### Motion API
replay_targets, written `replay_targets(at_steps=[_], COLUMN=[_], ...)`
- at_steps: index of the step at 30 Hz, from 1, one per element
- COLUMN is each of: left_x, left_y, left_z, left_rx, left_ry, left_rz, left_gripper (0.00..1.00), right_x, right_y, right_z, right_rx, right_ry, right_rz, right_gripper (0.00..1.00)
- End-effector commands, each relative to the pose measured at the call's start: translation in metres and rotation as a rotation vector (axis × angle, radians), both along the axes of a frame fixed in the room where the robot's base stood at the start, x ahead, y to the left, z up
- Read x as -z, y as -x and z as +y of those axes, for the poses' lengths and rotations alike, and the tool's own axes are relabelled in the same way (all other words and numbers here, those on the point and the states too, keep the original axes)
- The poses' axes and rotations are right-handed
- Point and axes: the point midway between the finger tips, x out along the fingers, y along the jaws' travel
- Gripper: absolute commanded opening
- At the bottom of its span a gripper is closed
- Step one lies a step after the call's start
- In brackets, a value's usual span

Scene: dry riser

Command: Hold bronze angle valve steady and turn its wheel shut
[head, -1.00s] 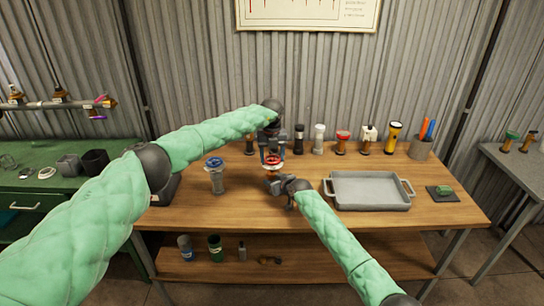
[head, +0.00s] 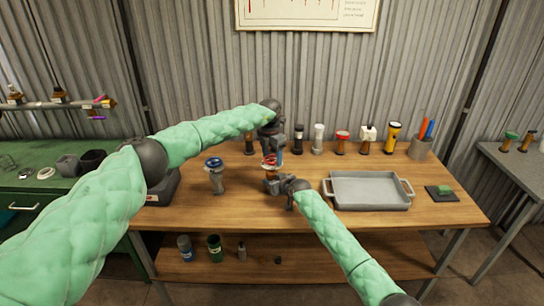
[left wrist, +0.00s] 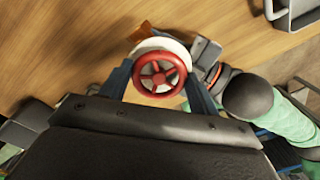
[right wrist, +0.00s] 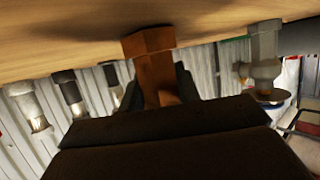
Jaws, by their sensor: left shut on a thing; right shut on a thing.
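The bronze angle valve (head: 273,178) stands on the wooden bench with its red wheel (head: 269,162) on top. My left gripper (head: 271,152) comes down from above and is shut on the red wheel. In the left wrist view the wheel (left wrist: 159,73) sits between the two fingers, with a pale ring behind it. My right gripper (head: 282,185) is low at the front right of the valve and is shut on its body. In the right wrist view the orange-brown body (right wrist: 153,62) stands between the fingers. The grippers hide parts of the valve.
A grey valve with a blue wheel (head: 215,175) stands to the left. A grey tray (head: 368,203) lies to the right. Several fittings and a yellow torch (head: 393,136) line the back, beside a tool cup (head: 420,149). The front of the bench is mostly clear.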

Motion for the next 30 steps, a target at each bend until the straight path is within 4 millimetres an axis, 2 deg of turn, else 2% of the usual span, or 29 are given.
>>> replay_targets(at_steps=[18, 30], left_x=[-0.0011, -0.001], left_y=[-0.0003, -0.0004], left_z=[0.0012, 0.0022], left_rx=[0.57, 0.815], left_ry=[0.02, 0.026], left_rz=[-0.014, -0.019], left_gripper=[0.38, 0.38], right_x=[-0.0013, -0.0011], right_y=[-0.0002, -0.0001], right_z=[-0.0002, -0.0002], right_rx=[0.0, 0.0], right_ry=[-0.001, 0.0], right_rz=[-0.002, -0.002], right_gripper=[0.0, 0.0])
